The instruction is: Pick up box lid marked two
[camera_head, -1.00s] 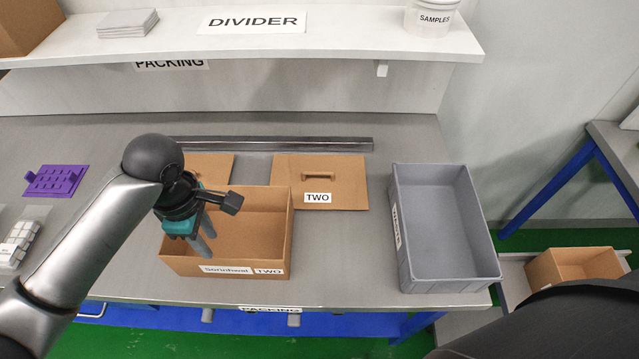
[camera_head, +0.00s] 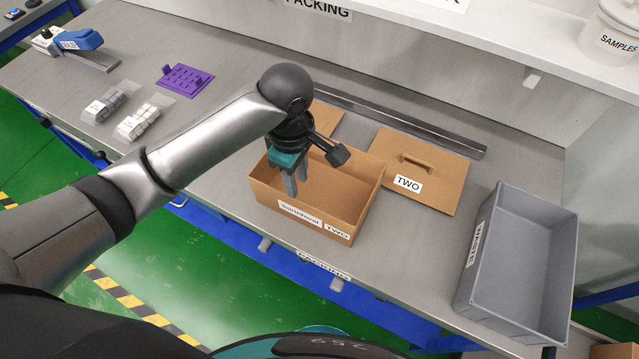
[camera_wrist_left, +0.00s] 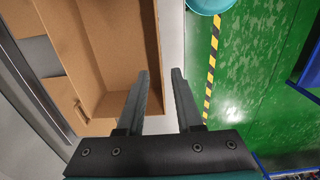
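The lid marked TWO (camera_head: 432,180) is a flat brown cardboard panel with a raised handle (camera_head: 416,163). It lies on the grey bench to the right of and behind an open brown box (camera_head: 365,190), whose front label ends in TWO. My left gripper (camera_head: 296,186) hangs over the left part of that box, left of the lid and apart from it. My right gripper is not in view.
Another brown panel (camera_head: 327,119) is partly hidden behind my arm. A grey tray (camera_head: 560,235) stands at the right. A metal rail (camera_head: 420,127) runs behind the lid. A purple rack (camera_head: 185,79) and bagged parts (camera_head: 140,120) lie at the left.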

